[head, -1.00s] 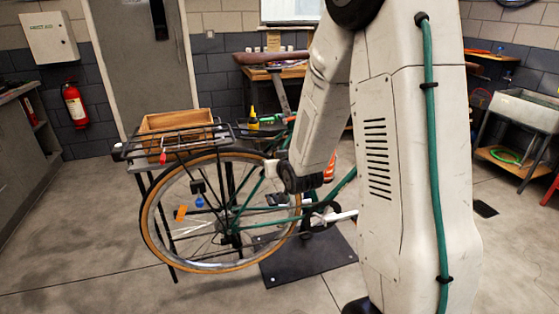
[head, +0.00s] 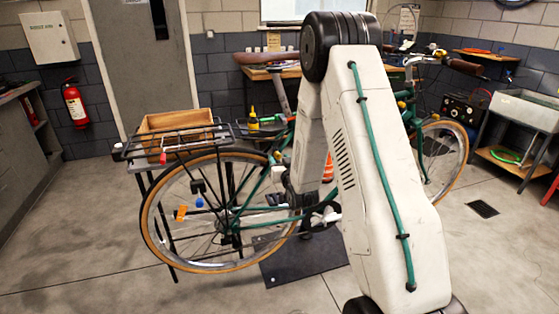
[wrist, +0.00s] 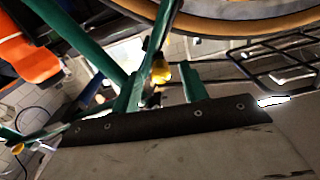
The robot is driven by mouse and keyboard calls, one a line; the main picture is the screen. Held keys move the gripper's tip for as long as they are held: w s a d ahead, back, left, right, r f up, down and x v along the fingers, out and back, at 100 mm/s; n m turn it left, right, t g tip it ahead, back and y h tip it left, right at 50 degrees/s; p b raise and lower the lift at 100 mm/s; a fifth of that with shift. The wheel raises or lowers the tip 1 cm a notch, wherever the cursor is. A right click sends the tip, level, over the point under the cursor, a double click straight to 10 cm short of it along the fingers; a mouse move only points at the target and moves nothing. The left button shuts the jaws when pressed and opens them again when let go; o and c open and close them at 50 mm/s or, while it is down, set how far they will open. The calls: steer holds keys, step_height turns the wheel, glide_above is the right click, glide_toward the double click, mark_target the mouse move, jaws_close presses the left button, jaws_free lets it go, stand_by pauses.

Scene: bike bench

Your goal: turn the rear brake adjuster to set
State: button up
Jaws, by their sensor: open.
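A yellow knob (wrist: 160,70), which looks like the rear brake adjuster, hangs beside a green frame tube in the wrist view. A small yellow spot by the bike's seat tube in the head view (head: 278,155) appears to be the same part. My gripper (wrist: 160,79) is open, its two green fingers on either side of the knob in the picture. I cannot tell whether either touches it, or how deep the knob lies between them. In the head view my gripper is small and partly hidden by my arm. The adjuster's setting cannot be read.
A dark stand plate (head: 285,266) lies beneath. An orange object (wrist: 30,50) shows at left in the wrist view. Floor at left is clear.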

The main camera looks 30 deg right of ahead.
steer(key=shift+w+d, duration=0.1)
steer(key=shift+w, duration=0.2)
jaws_close()
steer(key=shift+n, duration=0.3)
